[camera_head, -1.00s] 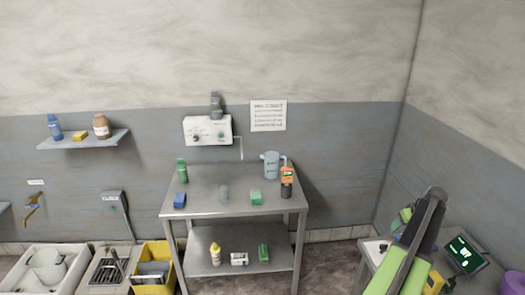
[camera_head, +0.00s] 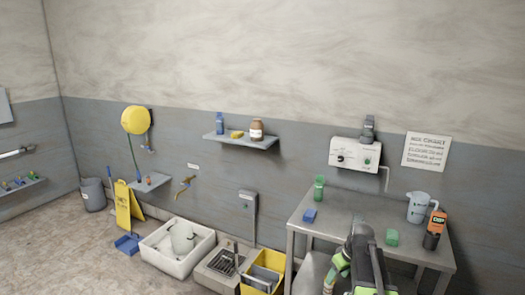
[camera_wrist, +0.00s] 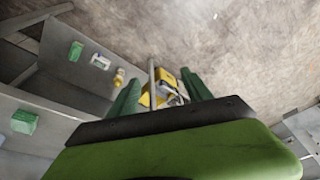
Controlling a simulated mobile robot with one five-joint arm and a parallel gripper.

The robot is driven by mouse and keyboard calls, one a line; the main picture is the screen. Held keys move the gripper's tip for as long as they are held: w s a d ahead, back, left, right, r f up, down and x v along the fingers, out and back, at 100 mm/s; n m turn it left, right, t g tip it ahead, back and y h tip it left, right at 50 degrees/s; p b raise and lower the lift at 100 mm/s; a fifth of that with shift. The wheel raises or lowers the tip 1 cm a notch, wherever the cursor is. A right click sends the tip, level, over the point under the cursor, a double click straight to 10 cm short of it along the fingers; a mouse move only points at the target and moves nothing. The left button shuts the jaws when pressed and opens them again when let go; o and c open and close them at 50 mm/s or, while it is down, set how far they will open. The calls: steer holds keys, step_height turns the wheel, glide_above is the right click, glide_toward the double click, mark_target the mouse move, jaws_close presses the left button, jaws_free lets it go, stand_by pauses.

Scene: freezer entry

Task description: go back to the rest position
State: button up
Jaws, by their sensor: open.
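My gripper (camera_wrist: 160,92) is open in the wrist view, its two green fingers spread apart with nothing between them. Behind the gap, some way off, a yellow bucket (camera_wrist: 164,80) shows over the floor. In the head view my dark and green arm rises at the lower right, in front of the steel table (camera_head: 330,206). The fingertips are hard to make out there. The arm hides part of the table's front and its lower shelf.
A green cup (camera_head: 319,188), a blue block (camera_head: 309,215), a green block (camera_head: 392,237), a jug (camera_head: 418,207) and an orange-and-black bottle (camera_head: 435,230) stand on the table. A white sink (camera_head: 160,262) and yellow wet-floor sign (camera_head: 124,207) are left.

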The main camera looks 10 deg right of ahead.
steer(key=s+a+f+b, duration=0.1)
steer(key=s+a+f, duration=0.1)
steer(key=a, duration=0.5)
steer(key=s+a+f+b, duration=0.1)
steer(key=a, duration=0.6)
steer(key=s+a+f+m+g+h, duration=0.1)
steer(key=s+a+m, duration=0.3)
steer(key=s, duration=0.6)
steer(key=shift+a+g, duration=0.45)
steer(key=shift+g, duration=0.35)
steer(key=shift+s, duration=0.1)
